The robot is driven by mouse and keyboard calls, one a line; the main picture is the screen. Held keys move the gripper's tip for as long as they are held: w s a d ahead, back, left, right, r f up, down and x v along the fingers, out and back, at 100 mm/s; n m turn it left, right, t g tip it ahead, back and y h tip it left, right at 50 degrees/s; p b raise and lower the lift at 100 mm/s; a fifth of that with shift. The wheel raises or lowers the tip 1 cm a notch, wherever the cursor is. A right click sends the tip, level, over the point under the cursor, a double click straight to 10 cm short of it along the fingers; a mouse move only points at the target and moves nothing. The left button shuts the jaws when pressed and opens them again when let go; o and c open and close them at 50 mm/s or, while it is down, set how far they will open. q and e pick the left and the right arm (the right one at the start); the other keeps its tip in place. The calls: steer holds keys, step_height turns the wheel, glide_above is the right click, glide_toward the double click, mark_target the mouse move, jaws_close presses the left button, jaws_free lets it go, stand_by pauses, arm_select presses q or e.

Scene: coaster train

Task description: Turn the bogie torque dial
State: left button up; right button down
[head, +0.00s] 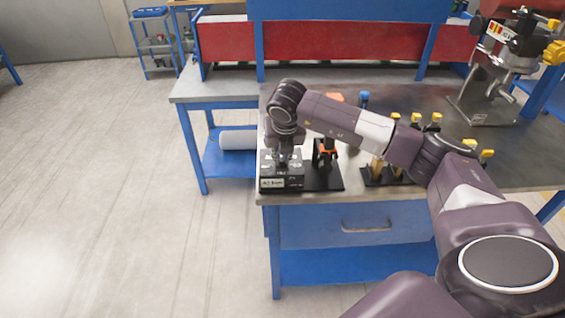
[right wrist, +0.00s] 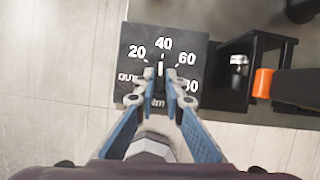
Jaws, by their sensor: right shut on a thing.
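The bogie torque dial unit (head: 282,182) is a dark box with a pale front label, at the near left corner of the workbench. Its black top face (right wrist: 140,60) carries white marks 20, 40, 60, a partly covered one that seems to be 80, and OUT. My right gripper (head: 284,158) reaches down onto the box from above. In the right wrist view its blue-padded fingers (right wrist: 161,96) are closed on the dial's knob, which they mostly hide. A pale pointer line (right wrist: 160,69) shows just beyond the fingertips, towards 40. My left gripper is not in view.
A black stand with an orange part (head: 326,150) is right beside the box. Several yellow-topped tools (head: 395,165) stand in a black rack farther right. A red-and-black machine (head: 500,60) is at the back right. The floor on the left is clear.

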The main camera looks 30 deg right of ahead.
steer(key=shift+w+r+m, duration=0.1)
steer(key=shift+m, duration=0.4)
steer(key=c, duration=2)
jaws_free()
steer(key=v, duration=1.2)
steer(key=shift+a+b, duration=0.25)
steer(key=shift+b, duration=0.05)
